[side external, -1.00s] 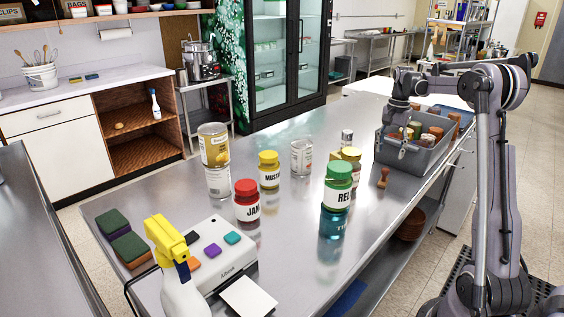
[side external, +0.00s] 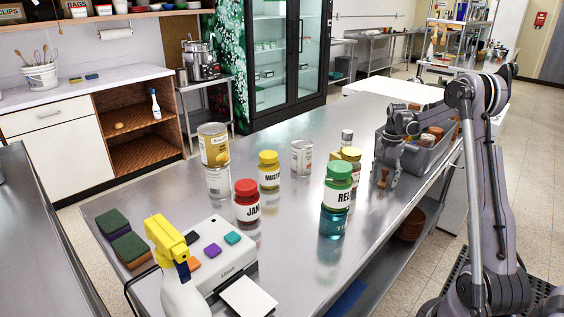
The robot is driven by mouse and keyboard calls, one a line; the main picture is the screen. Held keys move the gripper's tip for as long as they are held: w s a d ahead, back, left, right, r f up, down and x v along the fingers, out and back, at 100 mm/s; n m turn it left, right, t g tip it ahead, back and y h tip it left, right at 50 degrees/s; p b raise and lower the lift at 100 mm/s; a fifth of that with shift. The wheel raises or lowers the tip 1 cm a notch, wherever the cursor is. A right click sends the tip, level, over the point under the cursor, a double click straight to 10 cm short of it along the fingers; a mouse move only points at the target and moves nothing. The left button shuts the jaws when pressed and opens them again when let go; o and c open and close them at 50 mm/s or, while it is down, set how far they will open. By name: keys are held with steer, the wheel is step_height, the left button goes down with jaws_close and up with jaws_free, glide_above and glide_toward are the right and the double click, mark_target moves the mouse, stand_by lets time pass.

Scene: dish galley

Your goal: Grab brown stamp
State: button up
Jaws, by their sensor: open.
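The brown stamp (side external: 383,177) stands on the steel table, right of the yellow-lidded jar and in front of the grey bin. My gripper (side external: 388,180) is low over the table at the stamp, its fingers pointing down. The fingers appear to be on either side of the stamp, with a gap between them. I cannot tell whether either finger touches it. The gripper partly covers the stamp's upper part and the bin's left side.
A grey bin (side external: 432,158) with brown items stands just behind my gripper. The table's right edge is close by.

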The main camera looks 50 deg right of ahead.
jaws_close()
steer(key=shift+r, duration=0.1)
stand_by(0.3)
